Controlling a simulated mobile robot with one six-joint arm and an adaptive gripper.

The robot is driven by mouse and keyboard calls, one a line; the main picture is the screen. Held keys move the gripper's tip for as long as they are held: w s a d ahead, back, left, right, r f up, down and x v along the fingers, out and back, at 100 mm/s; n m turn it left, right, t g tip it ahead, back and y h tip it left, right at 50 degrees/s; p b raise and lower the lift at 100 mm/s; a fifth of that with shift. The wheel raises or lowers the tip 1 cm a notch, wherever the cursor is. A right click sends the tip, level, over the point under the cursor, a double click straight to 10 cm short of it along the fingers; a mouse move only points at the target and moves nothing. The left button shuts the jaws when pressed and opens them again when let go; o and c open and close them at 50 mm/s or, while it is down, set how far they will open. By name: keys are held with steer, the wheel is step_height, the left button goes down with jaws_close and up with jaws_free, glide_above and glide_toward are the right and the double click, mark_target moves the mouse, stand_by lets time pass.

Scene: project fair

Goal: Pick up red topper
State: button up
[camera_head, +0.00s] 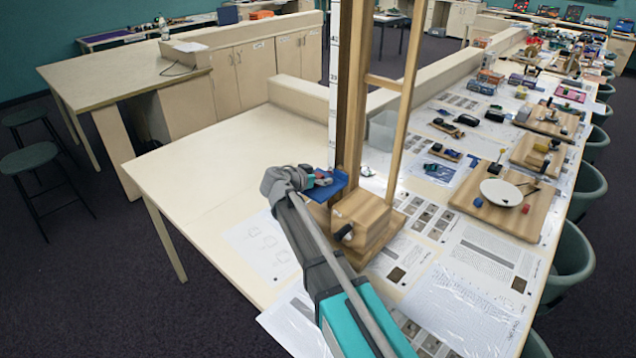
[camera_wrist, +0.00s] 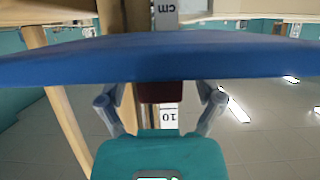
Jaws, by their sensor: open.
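A dark red block, which looks like the red topper (camera_wrist: 160,92), shows in the wrist view between my gripper's fingers, against the edge of a blue plate (camera_wrist: 160,58). The plate hides part of it. My gripper (camera_wrist: 160,106) is open, with a finger on each side of the block and gaps between. The fingertips are partly hidden by the plate. In the head view my gripper (camera_head: 316,178) is at the small blue platform (camera_head: 338,188) on the wooden stand. The block is too small and covered to make out clearly there.
The wooden stand has a tall post (camera_head: 354,90) with a measuring scale (camera_head: 334,90) and a wooden base block (camera_head: 362,222). Printed sheets (camera_head: 262,248) lie on the table. A board with a white plate (camera_head: 502,192) stands to the right. The table's left part is clear.

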steer(key=shift+w+d+f, duration=0.15)
steer(key=shift+w+f, duration=0.05)
steer(key=shift+w, duration=0.05)
stand_by(0.4)
steer(key=c, duration=1)
